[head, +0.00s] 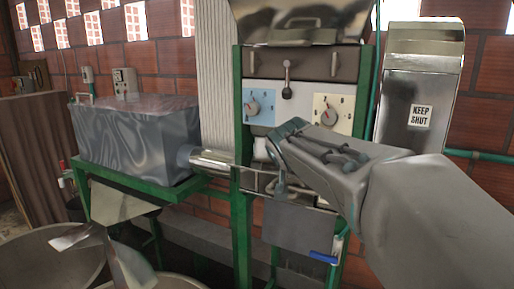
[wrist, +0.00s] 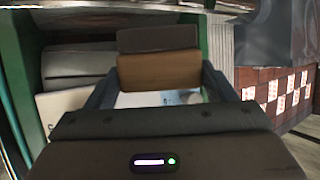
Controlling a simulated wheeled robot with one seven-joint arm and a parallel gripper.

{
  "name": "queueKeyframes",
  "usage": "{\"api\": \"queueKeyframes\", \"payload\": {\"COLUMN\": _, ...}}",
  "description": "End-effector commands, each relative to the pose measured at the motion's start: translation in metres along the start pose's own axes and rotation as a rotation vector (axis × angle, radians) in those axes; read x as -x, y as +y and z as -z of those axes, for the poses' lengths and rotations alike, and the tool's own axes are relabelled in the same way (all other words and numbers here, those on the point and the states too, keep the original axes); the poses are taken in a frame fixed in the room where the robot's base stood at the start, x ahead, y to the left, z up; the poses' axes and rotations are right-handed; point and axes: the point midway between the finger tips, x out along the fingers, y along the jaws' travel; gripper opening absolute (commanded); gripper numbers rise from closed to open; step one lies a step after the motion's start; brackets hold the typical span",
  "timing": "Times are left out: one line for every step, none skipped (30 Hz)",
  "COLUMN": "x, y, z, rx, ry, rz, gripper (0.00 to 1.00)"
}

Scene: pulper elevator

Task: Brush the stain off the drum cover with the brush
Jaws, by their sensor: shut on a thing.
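My gripper (wrist: 158,88) is shut on a block with a tan wooden part and a darker strip above it, which looks like the brush (wrist: 158,70). In the head view my arm reaches in from the right, and my gripper (head: 264,150) is in front of the green-framed machine, just below the dials. The brush cannot be made out there. I cannot tell for sure which surface is the drum cover, and I make out no clear stain. Whether the brush touches anything is unclear.
A blue dial plate (head: 256,107), a cream dial plate (head: 333,114) and a lever (head: 287,80) are on the machine. A metal panel marked KEEP SHUT (head: 420,85) stands at right. A grey tank (head: 135,140) on a green stand and large basins (head: 40,262) are at left.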

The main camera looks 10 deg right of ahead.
Motion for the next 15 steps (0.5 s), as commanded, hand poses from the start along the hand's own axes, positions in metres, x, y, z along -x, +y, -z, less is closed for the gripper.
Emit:
{"api": "queueKeyframes", "payload": {"x": -0.004, "y": 0.003, "z": 0.004, "rx": 0.000, "ry": -0.002, "rz": -0.001, "gripper": 0.59}}
{"api": "queueKeyframes", "payload": {"x": -0.006, "y": 0.004, "z": 0.005, "rx": 0.000, "ry": -0.001, "rz": -0.001, "gripper": 0.59}}
{"api": "queueKeyframes", "payload": {"x": -0.010, "y": 0.006, "z": 0.006, "rx": 0.000, "ry": -0.002, "rz": -0.002, "gripper": 0.59}}
{"api": "queueKeyframes", "payload": {"x": -0.012, "y": 0.008, "z": 0.007, "rx": 0.000, "ry": -0.002, "rz": -0.001, "gripper": 0.59}}
{"api": "queueKeyframes", "payload": {"x": -0.015, "y": 0.009, "z": 0.008, "rx": 0.000, "ry": -0.001, "rz": -0.001, "gripper": 0.59}}
{"api": "queueKeyframes", "payload": {"x": -0.018, "y": 0.011, "z": 0.008, "rx": 0.000, "ry": -0.002, "rz": -0.001, "gripper": 0.59}}
{"api": "queueKeyframes", "payload": {"x": -0.021, "y": 0.012, "z": 0.009, "rx": 0.000, "ry": -0.002, "rz": -0.001, "gripper": 0.59}}
{"api": "queueKeyframes", "payload": {"x": -0.023, "y": 0.013, "z": 0.010, "rx": 0.000, "ry": -0.002, "rz": -0.001, "gripper": 0.59}}
{"api": "queueKeyframes", "payload": {"x": -0.026, "y": 0.015, "z": 0.011, "rx": 0.000, "ry": -0.001, "rz": 0.000, "gripper": 0.59}}
{"api": "queueKeyframes", "payload": {"x": -0.030, "y": 0.017, "z": 0.010, "rx": -0.001, "ry": -0.002, "rz": 0.000, "gripper": 0.59}}
{"api": "queueKeyframes", "payload": {"x": -0.033, "y": 0.018, "z": 0.009, "rx": -0.001, "ry": -0.002, "rz": 0.000, "gripper": 0.59}}
{"api": "queueKeyframes", "payload": {"x": -0.036, "y": 0.020, "z": 0.010, "rx": -0.001, "ry": -0.001, "rz": 0.000, "gripper": 0.59}}
{"api": "queueKeyframes", "payload": {"x": -0.039, "y": 0.021, "z": 0.010, "rx": -0.001, "ry": -0.001, "rz": 0.000, "gripper": 0.59}}
{"api": "queueKeyframes", "payload": {"x": -0.042, "y": 0.023, "z": 0.010, "rx": -0.001, "ry": -0.001, "rz": 0.000, "gripper": 0.59}}
{"api": "queueKeyframes", "payload": {"x": -0.045, "y": 0.025, "z": 0.010, "rx": -0.002, "ry": -0.001, "rz": 0.000, "gripper": 0.59}}
